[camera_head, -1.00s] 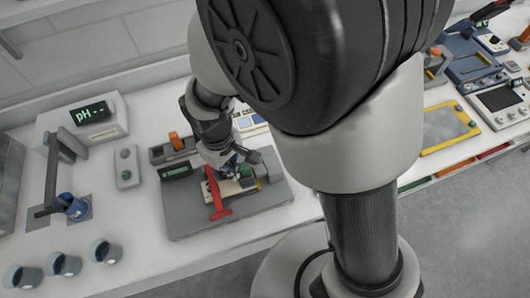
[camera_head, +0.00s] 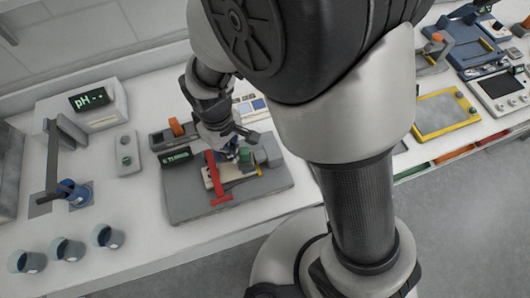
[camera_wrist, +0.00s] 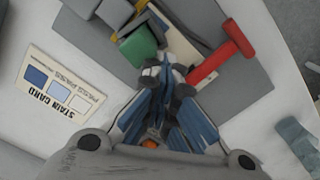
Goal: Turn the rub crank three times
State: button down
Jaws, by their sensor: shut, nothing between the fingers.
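The rubbing device on the bench has a flat grey base (camera_head: 188,206), a red T-shaped bar (camera_head: 217,180), a green block (camera_head: 246,156) and a small lit display (camera_head: 176,157). An orange knob (camera_head: 176,127) stands on a dark grey housing at its back left. I cannot tell for certain which part is the rub crank. My gripper (camera_head: 232,151) is low over the device, between the red bar and the green block. In the wrist view its blue-grey fingers (camera_wrist: 165,72) are shut and empty, just below the green block (camera_wrist: 138,45) and left of the red bar (camera_wrist: 222,55). Contact is unclear.
A stain card (camera_wrist: 62,85) lies beside the device. A pH meter (camera_head: 97,105), a small grey box (camera_head: 127,155) and several cups (camera_head: 68,249) stand to the left. A yellow-framed tray (camera_head: 446,113) lies to the right. My arm hides the bench's middle.

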jog(key=shift+w+a, duration=0.1)
jog(key=shift+a, duration=0.9)
jog(key=shift+w+a+r+p, duration=0.15)
jog(key=shift+w+r+p, duration=0.05)
jog(key=shift+r+p, duration=0.4)
jog(key=r+p, duration=0.1)
jog(key=r, duration=0.1)
jog(key=a+r+p, duration=0.1)
jog(key=r+p, duration=0.1)
jog(key=shift+s, duration=0.15)
jog(key=shift+a+r+p, duration=0.1)
jog(key=shift+r+p, duration=0.55)
jog(key=shift+p, duration=0.05)
jog(key=shift+r+p, duration=0.9)
jog(key=shift+r, duration=0.3)
jog(key=shift+d, duration=0.25)
